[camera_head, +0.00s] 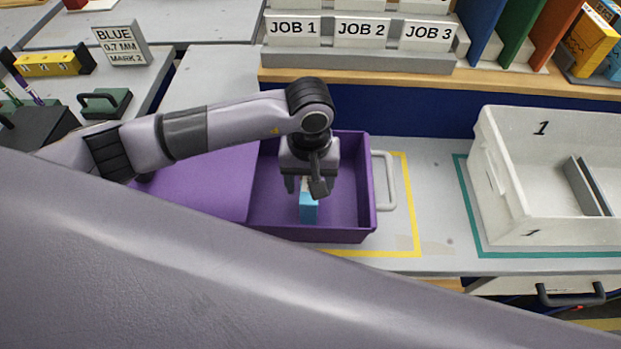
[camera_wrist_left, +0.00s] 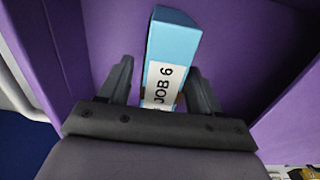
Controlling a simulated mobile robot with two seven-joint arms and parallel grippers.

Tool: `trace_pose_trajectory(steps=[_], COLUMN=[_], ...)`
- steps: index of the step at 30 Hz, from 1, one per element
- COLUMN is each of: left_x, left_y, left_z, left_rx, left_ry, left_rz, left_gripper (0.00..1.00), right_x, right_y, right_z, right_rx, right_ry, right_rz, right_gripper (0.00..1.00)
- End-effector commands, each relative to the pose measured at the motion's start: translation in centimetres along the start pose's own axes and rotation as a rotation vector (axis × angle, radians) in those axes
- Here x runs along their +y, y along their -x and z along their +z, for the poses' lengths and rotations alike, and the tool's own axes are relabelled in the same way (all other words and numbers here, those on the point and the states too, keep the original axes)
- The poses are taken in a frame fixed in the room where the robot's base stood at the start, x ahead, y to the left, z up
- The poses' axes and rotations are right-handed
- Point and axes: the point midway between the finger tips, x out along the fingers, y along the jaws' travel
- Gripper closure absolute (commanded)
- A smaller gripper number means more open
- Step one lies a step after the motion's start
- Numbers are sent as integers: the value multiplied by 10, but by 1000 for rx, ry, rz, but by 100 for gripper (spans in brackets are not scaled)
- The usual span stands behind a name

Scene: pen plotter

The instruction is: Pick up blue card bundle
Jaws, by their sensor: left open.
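The blue card bundle (camera_head: 309,211) stands in the purple box (camera_head: 372,205), below my left gripper (camera_head: 306,188). In the left wrist view the bundle (camera_wrist_left: 175,45) is light blue with a white band reading "JOB 6". My left gripper (camera_wrist_left: 160,85) is open there, with one finger on each side of the bundle and a visible gap on the right side. The bundle's lower part is hidden by the gripper in the wrist view. My right gripper is not in view.
The purple box has a light handle (camera_head: 388,180) on its right and sits by a yellow outline (camera_head: 411,205). A white bin (camera_head: 540,225) marked 1 stands to the right. JOB 1 to JOB 3 cards (camera_head: 361,33) stand on a shelf behind. Bare grey surface lies between box and bin.

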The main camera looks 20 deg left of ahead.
Motion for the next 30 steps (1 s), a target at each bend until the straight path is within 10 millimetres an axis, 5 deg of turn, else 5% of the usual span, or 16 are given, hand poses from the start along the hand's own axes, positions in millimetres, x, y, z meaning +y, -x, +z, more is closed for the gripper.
trace_pose_trajectory(steps=[6,13,18,19,30], left_x=[0,0,0,0,0], left_y=[-22,-23,-23,-23,-18], left_z=[0,0,0,0,-1], left_rx=[-1,1,0,0,1], left_ry=[1,1,1,1,1], left_rz=[2,2,2,2,3], left_gripper=[36,36,92,96,96], right_x=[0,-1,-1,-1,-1], right_y=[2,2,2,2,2], right_z=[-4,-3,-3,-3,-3], right_rx=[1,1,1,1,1], right_ry=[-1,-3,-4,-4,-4], right_rz=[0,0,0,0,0], right_gripper=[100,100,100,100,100])
